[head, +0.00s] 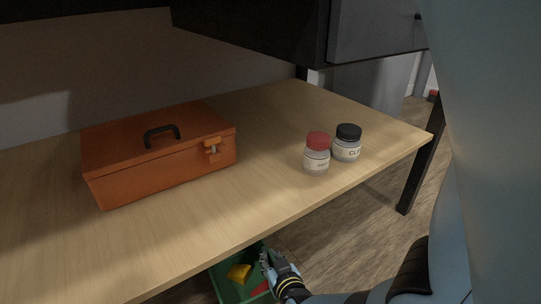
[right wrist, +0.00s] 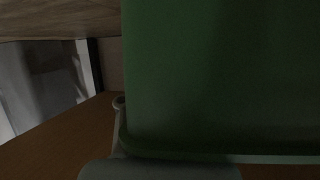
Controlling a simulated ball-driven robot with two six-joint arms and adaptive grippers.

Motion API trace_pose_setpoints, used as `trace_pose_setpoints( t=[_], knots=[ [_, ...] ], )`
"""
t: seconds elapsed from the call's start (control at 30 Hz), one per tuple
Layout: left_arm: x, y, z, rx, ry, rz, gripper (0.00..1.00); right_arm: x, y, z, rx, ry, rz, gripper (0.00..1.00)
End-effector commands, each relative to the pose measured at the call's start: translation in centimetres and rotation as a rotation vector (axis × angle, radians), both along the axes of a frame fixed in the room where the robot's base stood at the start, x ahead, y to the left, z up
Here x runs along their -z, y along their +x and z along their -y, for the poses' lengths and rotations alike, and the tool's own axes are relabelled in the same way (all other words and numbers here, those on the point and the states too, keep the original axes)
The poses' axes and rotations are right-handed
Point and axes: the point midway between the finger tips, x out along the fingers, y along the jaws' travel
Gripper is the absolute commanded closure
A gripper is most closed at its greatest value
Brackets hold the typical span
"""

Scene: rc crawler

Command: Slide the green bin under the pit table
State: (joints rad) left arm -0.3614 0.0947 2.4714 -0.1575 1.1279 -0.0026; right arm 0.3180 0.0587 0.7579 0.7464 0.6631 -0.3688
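The green bin (head: 228,291) stands low at the bottom of the head view, with its far part hidden beneath the front edge of the pit table (head: 250,205). It holds a yellow thing and a red thing. My right gripper (head: 266,266) is at the bin's right side, touching or very close to it. In the right wrist view the green bin wall (right wrist: 220,75) fills most of the picture, with a grey gripper part along its lower left. Whether the fingers are closed on the bin is hidden. My left gripper is out of view.
On the table stand an orange toolbox (head: 160,160), a red-lidded jar (head: 317,155) and a black-lidded jar (head: 347,145). A dark table leg (head: 420,160) stands at the right. The wooden floor (head: 365,225) between the bin and that leg looks clear.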

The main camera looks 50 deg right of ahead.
Motion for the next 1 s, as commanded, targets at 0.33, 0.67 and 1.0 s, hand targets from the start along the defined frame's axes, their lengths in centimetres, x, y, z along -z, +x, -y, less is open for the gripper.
trace_pose_setpoints(
  t=[0.33, 0.67, 1.0],
  knots=[
    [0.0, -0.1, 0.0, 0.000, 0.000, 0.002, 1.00, 0.0, 0.0, 0.0, 0.001, 0.002, 0.001, 0.67],
    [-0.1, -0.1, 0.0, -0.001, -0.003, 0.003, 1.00, -0.7, 0.0, 0.1, 0.003, 0.000, 0.002, 0.67],
    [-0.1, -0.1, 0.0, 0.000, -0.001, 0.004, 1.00, -5.2, -0.1, -0.1, 0.000, 0.003, 0.003, 0.67]
  ],
)
